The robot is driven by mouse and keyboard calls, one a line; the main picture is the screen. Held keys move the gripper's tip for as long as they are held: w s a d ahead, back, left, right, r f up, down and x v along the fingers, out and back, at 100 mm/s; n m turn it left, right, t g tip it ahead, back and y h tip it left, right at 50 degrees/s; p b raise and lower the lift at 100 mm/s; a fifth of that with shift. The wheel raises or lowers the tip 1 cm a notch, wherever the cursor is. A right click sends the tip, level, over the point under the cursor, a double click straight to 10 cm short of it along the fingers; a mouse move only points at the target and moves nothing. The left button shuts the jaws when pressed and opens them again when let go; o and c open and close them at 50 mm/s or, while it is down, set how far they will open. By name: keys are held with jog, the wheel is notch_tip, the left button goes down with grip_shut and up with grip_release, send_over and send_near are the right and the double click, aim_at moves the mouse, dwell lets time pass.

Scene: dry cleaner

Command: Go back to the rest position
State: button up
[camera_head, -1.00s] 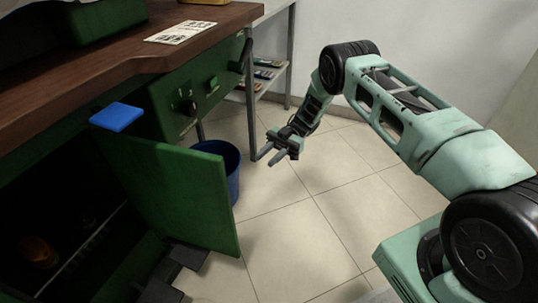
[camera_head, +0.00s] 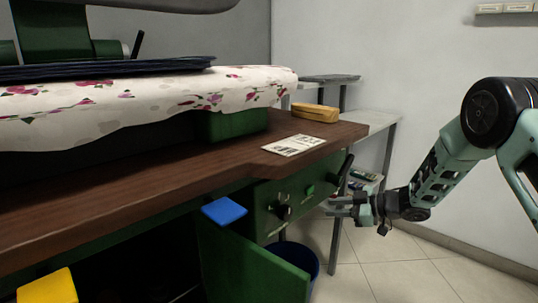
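My gripper (camera_head: 342,207) is at the right of the head view, level with the front of the green control panel and pointing left toward it. Its two fingers look parted with nothing between them. My arm is bent, with its elbow high at the right edge. The gripper looks close to the panel's right end in the picture; whether it touches anything I cannot tell.
A green cabinet door (camera_head: 244,262) stands open below the wooden counter (camera_head: 200,172), with a blue block (camera_head: 224,211) at its top edge. A blue bucket (camera_head: 305,258) stands under the panel (camera_head: 290,200). A yellow block (camera_head: 47,288) is at lower left. Tiled floor (camera_head: 420,275) is clear at right.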

jog(key=s+d+r+m+t+h, duration=0.3)
jog(key=s+d+r+m+h, duration=0.2)
jog(key=d+r+m+h, duration=0.35)
jog(key=s+d+f+m+g+h, duration=0.15)
jog(key=s+m+g, duration=0.25)
jog(key=s, duration=0.9)
jog(key=s+d+f+m+g+h, duration=0.1)
jog(key=s+d+m+g+h, duration=0.15)
jog(key=s, duration=1.05)
jog(key=s+a+r+n+g, duration=0.1)
jog(key=s+a+n+g, duration=0.15)
jog(key=s+a, duration=0.55)
jog(key=s+a+r+n+g, duration=0.1)
jog(key=s+a+n, duration=0.4)
jog(key=a, duration=0.5)
notch_tip(320, 180, up, 35)
jog(key=s+p, duration=0.1)
jog(key=p, duration=3.4)
jog(key=shift+a+f+m+y, duration=0.15)
jog(key=shift+a+m+y, duration=0.1)
jog(key=shift+m+y, duration=0.1)
